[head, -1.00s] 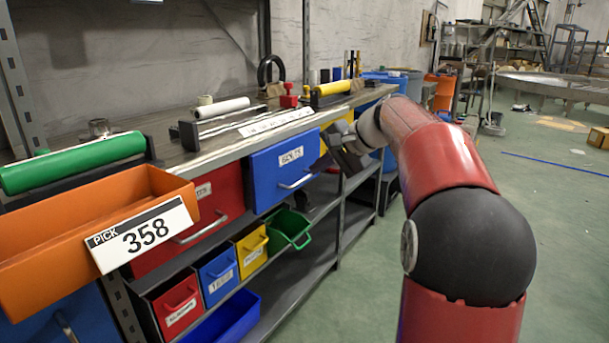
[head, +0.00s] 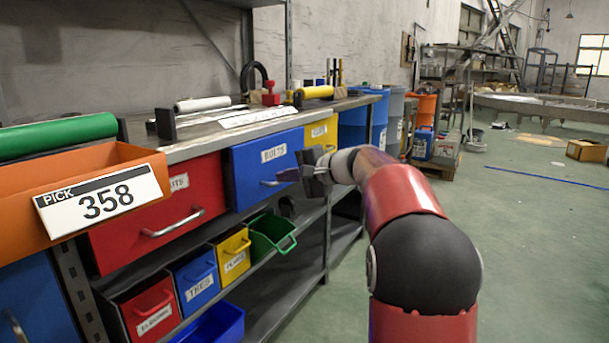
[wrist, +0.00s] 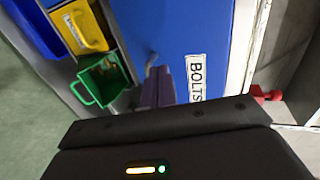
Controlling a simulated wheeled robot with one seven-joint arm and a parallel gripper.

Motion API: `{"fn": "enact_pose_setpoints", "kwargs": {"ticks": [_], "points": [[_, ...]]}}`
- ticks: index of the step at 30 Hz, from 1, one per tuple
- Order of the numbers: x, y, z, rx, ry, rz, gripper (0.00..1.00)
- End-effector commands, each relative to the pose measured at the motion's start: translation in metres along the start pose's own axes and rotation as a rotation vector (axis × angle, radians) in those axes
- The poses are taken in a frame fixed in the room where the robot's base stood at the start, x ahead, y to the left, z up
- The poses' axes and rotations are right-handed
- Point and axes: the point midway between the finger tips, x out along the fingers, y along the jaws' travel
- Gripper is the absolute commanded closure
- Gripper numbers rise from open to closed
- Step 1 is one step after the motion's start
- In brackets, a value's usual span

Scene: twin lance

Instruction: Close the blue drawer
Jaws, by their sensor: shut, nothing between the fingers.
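The blue drawer (head: 258,181) labelled BOLTS is under the bench top, between a red drawer and a yellow drawer. Its front stands out a little from the bench edge, and a strip of its left side shows. Its metal handle (head: 270,184) is low on the front. My gripper (head: 283,176) is shut and empty, with its fingertips at the front near the handle's right end. In the wrist view the blue front (wrist: 186,28) fills the middle, and the fingers (wrist: 165,86) point at it beside the label. I cannot tell whether they touch it.
The red drawer (head: 155,210) is on the left and the yellow drawer (head: 321,132) on the right. Small bins, including a green bin (head: 270,232), sit on the shelf below. An orange bin with a PICK 358 sign (head: 103,200) is at near left.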

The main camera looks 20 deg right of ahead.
Motion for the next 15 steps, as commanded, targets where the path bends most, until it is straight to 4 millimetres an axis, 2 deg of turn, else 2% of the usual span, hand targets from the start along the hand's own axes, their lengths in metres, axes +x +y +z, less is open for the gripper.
{"fn": "enact_pose_setpoints", "kwargs": {"ticks": [1, 6, 15], "points": [[0.011, 0.001, 0.001, 0.001, -0.003, 0.001, 1.00], [0.034, -0.009, 0.001, -0.001, -0.002, 0.000, 1.00], [0.045, -0.012, 0.000, -0.001, 0.000, 0.001, 1.00]]}}
